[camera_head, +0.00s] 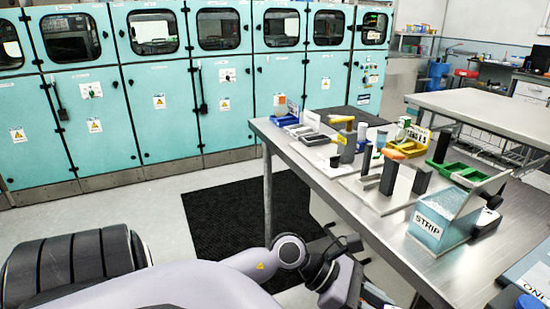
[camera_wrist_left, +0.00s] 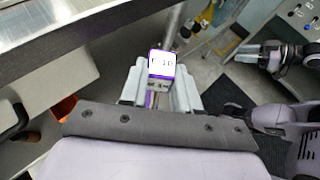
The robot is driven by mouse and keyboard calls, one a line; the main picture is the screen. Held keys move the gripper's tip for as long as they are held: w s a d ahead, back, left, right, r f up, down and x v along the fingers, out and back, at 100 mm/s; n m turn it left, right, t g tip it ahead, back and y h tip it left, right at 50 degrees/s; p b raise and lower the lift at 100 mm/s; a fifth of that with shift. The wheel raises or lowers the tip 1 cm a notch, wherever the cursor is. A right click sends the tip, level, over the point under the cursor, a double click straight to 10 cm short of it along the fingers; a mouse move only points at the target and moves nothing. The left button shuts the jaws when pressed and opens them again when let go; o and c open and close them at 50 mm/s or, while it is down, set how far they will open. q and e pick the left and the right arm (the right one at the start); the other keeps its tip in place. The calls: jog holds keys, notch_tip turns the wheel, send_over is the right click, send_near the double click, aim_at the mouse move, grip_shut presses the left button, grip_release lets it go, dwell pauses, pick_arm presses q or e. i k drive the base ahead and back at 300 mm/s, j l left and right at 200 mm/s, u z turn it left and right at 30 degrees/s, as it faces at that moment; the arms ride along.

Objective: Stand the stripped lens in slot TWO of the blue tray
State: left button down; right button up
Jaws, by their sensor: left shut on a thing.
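My left gripper (camera_wrist_left: 160,82) is shut on a small piece (camera_wrist_left: 161,64) with a bright white printed face and purple edges. The piece sits between the two pale fingers; I cannot tell if it is the stripped lens. In the head view, my left arm reaches in low, beside the table's near edge, and the held piece is not clearly visible. A blue tray (camera_head: 285,121) stands at the table's far left end; its slot marks are too small to read.
The steel table (camera_head: 425,262) carries a bath marked STRIP (camera_head: 436,226), a green tray (camera_head: 458,172), a yellow tray (camera_head: 410,133) and several upright blocks with orange or dark tops. A blue box (camera_head: 530,275) is at lower right. Floor left of the table is open.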

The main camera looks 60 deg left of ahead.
aim_at(286, 124)
jog(key=u, duration=2.15)
jog(key=i+j+u, duration=0.1)
jog(key=i+u, duration=0.5)
jog(key=i+j, duration=0.1)
jog(key=i, duration=2.9)
jog(key=i+j+z, duration=0.1)
jog(key=i+z, duration=0.35)
jog(key=i, duration=0.5)
jog(key=i+z, duration=0.8)
jog(key=k, duration=0.05)
